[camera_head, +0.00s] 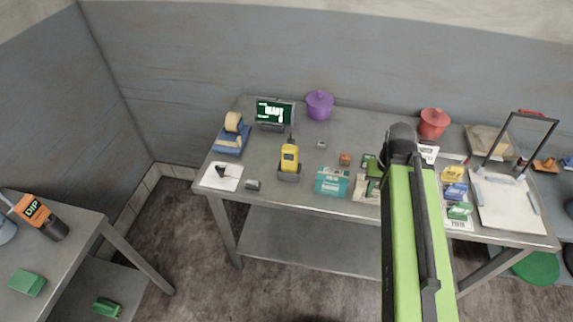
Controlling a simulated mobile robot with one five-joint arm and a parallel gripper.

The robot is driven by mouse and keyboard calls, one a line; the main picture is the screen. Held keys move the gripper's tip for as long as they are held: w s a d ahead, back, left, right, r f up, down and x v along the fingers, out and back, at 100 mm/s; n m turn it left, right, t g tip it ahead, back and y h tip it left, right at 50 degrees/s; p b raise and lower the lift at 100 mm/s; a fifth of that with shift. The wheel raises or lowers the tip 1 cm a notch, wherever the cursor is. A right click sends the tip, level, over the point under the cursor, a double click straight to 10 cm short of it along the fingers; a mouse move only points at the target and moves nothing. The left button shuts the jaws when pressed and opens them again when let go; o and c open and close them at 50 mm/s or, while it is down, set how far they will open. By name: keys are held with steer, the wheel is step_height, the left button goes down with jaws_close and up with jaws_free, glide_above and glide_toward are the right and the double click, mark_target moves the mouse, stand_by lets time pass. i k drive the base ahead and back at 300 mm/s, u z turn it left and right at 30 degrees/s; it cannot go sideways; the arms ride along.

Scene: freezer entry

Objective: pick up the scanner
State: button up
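The scanner is most likely the yellow handheld device (290,156) with a dark screen and a short dark stub on top. It stands upright in a small grey cradle (289,177) near the front edge of the steel table (330,135), left of its middle. My green arm reaches up from the bottom right and ends in a dark rounded joint over the table, well to the right of the yellow device. I cannot make out my gripper's fingers. The arm hides part of the table behind it.
A monitor (274,113), tape dispenser (230,138), purple pot (319,105) and red pot (433,123) stand farther back.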

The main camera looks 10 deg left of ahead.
mark_target(289, 153)
steer(key=u, duration=4.15)
steer(key=i, duration=0.1)
steer(key=z, duration=1.85)
steer(key=k, duration=0.15)
steer(key=u, duration=1.6)
steer(key=k, duration=1.45)
steer(key=z, duration=0.55)
steer(key=i, duration=1)
steer(key=u, duration=0.1)
